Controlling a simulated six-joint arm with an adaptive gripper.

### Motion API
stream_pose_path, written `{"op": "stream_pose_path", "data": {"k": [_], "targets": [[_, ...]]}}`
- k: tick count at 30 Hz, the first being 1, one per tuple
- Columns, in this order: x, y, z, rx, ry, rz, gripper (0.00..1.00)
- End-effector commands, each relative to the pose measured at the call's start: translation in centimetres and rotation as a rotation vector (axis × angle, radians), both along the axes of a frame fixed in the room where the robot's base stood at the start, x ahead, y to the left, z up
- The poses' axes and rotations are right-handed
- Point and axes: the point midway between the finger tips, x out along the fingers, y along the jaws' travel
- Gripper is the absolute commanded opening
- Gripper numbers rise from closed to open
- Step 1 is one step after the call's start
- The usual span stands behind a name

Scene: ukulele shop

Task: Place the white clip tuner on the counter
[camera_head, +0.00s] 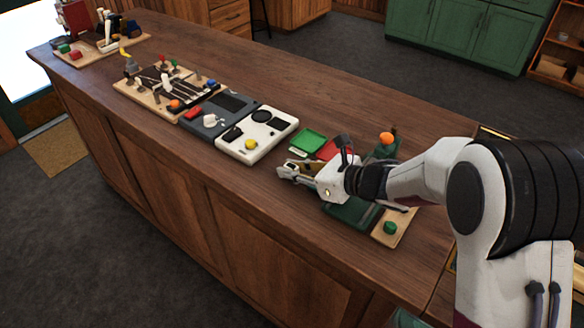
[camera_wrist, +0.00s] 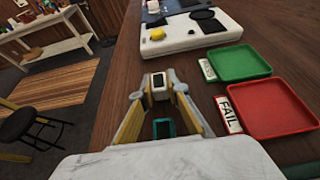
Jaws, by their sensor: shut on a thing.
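My gripper (camera_head: 287,172) is at the front part of the wooden counter (camera_head: 330,118), left of the green and red trays. In the wrist view my gripper (camera_wrist: 159,90) is shut on a small white block-like thing with a dark face, which looks like the white clip tuner (camera_wrist: 158,79). It sits between the fingertips, with brown counter behind it. In the head view the tuner cannot be told apart from the pale fingers. I cannot tell whether it touches the counter. A teal-rimmed piece (camera_wrist: 163,128) shows between the fingers, nearer the palm.
A green tray (camera_wrist: 238,63) and a red tray (camera_wrist: 265,107) with a FAIL label (camera_wrist: 229,113) lie right of the gripper. A white board with a yellow item (camera_head: 251,144) lies beyond. Dark mats and an orange-topped item (camera_head: 386,139) are nearby. The counter's rear strip is bare.

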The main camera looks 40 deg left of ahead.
Motion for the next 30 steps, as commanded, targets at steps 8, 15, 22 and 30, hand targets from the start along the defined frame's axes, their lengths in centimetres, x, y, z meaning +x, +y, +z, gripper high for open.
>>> {"op": "stream_pose_path", "data": {"k": [8, 15, 22, 30], "targets": [[0.0, 0.0, -0.2, 0.000, 0.000, 0.000, 0.32], [0.0, 0.0, -0.2, 0.000, 0.000, 0.000, 0.32], [0.1, -0.7, 0.2, 0.000, 0.001, -0.001, 0.32], [0.2, -3.4, 1.1, 0.000, 0.000, -0.002, 0.32]]}}
